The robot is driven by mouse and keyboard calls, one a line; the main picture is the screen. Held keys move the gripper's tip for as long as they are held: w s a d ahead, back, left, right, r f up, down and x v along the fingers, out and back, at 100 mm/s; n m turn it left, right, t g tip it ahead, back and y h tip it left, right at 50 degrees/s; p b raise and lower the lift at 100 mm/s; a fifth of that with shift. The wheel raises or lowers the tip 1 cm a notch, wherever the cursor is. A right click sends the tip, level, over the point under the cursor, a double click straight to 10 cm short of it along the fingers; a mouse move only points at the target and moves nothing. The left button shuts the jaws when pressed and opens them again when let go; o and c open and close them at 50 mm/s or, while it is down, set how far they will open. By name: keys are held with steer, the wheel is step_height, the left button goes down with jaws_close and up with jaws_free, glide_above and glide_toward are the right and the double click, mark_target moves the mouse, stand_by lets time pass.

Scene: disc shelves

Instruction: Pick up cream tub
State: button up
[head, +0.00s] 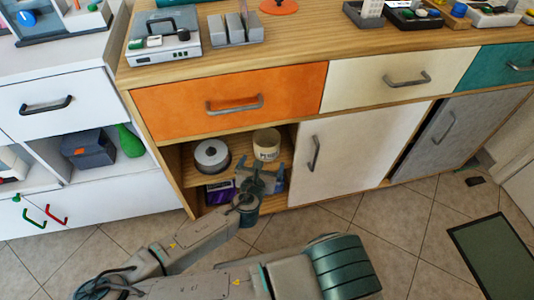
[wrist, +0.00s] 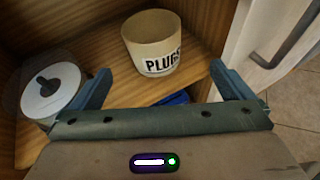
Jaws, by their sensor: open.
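The cream tub (head: 266,139) stands upright on the wooden shelf inside the open compartment below the orange drawer. In the wrist view the tub (wrist: 152,50) has a dark "PLUGS" label on its front and an open top. My gripper (head: 262,169) is in front of the compartment, just below the tub in the head view. In the wrist view my gripper (wrist: 160,82) is open, its two blue-grey fingers wide apart. The tub shows between and beyond the fingertips. No contact with it is visible.
A spindle of white discs (wrist: 52,92) stands left of the tub, close to the left finger; it also shows in the head view (head: 211,157). A white sliding door (head: 345,150) bounds the opening on the right. A purple box (head: 220,191) sits on the lower level.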

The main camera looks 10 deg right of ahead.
mark_target(265, 149)
steer(key=shift+n, duration=0.4)
steer(key=b+x, duration=0.5)
steer(key=a+b+x, duration=0.1)
steer(key=b+x, duration=0.1)
steer(key=x, duration=0.1)
steer(key=shift+w+r+b, duration=0.15)
steer(key=shift+w+b, duration=0.15)
steer(key=shift+w, duration=0.1)
steer(key=shift+w+d+f+b, duration=0.15)
steer(key=shift+w+d+b, duration=0.3)
steer(key=shift+w, duration=0.45)
steer(key=shift+w+d+f+b, duration=0.1)
steer(key=shift+w+d+b, duration=0.35)
steer(key=shift+w, duration=0.4)
steer(key=shift+w+d+f+b, duration=0.2)
steer(key=shift+w+b, duration=0.3)
steer(key=shift+w, duration=0.4)
steer(key=c, duration=1.3)
steer(key=shift+r, duration=0.15)
